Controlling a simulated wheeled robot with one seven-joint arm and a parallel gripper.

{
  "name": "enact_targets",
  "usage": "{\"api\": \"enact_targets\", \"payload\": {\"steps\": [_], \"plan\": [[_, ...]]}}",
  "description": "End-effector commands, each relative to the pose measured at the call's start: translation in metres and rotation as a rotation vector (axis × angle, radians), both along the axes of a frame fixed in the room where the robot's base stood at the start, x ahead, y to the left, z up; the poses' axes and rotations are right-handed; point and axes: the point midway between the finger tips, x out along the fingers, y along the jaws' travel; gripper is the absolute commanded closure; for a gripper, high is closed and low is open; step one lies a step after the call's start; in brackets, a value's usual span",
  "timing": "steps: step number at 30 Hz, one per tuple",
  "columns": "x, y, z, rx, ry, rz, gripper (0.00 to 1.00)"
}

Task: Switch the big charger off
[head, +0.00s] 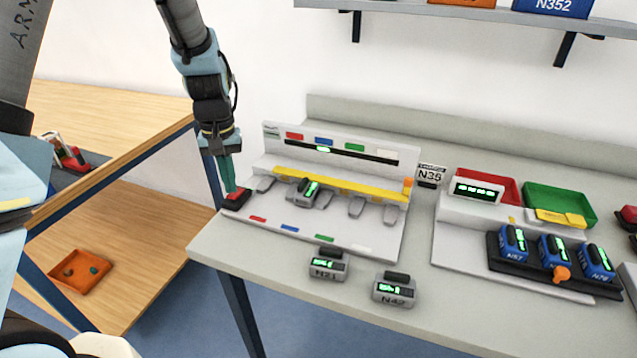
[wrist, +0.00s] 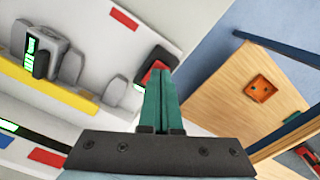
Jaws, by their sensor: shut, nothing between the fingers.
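The big charger (head: 340,222) is a pale grey station with a yellow strip, coloured marks and several grey bays. One grey device (head: 307,190) with a lit green display sits in a bay. A small green light also shows on its back panel. At the charger's left end is a red switch (head: 240,194) in a black housing; it also shows in the wrist view (wrist: 152,72). My gripper (head: 231,188) points down with its teal fingers shut and empty, right at the switch. The fingertips partly cover the switch, so I cannot tell contact or its position.
Two grey devices, N21 (head: 328,265) and N42 (head: 395,289), lie at the bench front. A wooden shelf unit (head: 130,250) with an orange tray (head: 82,271) is left.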

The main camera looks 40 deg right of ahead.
Motion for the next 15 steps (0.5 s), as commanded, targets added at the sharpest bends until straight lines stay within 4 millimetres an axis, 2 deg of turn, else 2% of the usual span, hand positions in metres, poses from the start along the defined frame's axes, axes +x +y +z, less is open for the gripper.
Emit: {"api": "enact_targets", "payload": {"steps": [15], "plan": [[0.0000,0.0001,-0.0081,0.000,0.000,0.000,1.00]]}}
